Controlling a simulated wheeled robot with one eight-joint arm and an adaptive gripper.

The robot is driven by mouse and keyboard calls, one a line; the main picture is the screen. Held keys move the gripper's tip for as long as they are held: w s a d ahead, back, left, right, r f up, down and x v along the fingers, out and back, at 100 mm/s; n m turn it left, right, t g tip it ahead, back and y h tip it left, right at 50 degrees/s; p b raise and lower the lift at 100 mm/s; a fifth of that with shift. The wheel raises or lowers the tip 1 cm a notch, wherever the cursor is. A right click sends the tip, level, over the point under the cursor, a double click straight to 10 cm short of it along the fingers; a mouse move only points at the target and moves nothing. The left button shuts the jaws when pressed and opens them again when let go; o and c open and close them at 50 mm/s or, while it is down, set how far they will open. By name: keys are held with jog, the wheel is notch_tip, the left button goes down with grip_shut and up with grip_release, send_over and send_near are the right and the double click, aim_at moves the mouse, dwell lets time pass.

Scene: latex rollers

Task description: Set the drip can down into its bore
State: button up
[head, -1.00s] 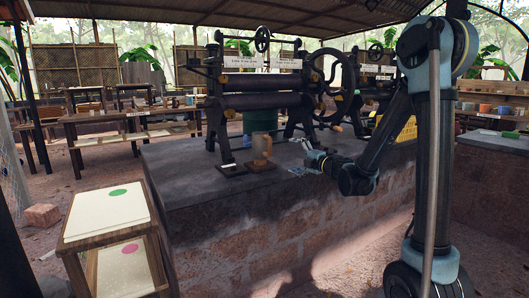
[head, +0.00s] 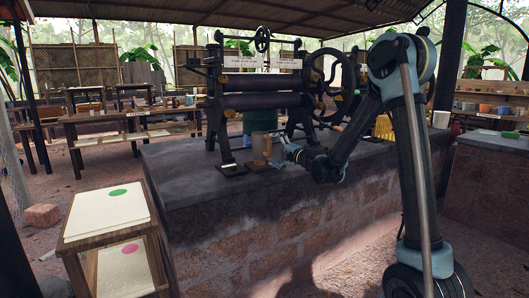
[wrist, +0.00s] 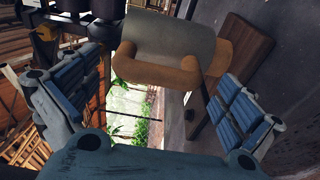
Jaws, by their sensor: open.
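I cannot tell whether the foot sits in a bore. My gripper (head: 284,149) is just right of the can. In the wrist view its blue-padded fingers (wrist: 160,77) are spread wide and empty, with the can ahead of them.
The roller machine (head: 262,101) rises close behind the can, with a green bucket (head: 260,120) beneath it. Another small block (head: 232,170) lies to the left. The bench top (head: 185,180) is clear at the left. A side table (head: 105,215) stands in front left.

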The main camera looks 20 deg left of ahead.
aim_at(269, 146)
jog(key=shift+x, duration=1.6)
jog(key=shift+s, duration=0.15)
jog(key=c, duration=1.8)
jog(key=shift+r, duration=0.2)
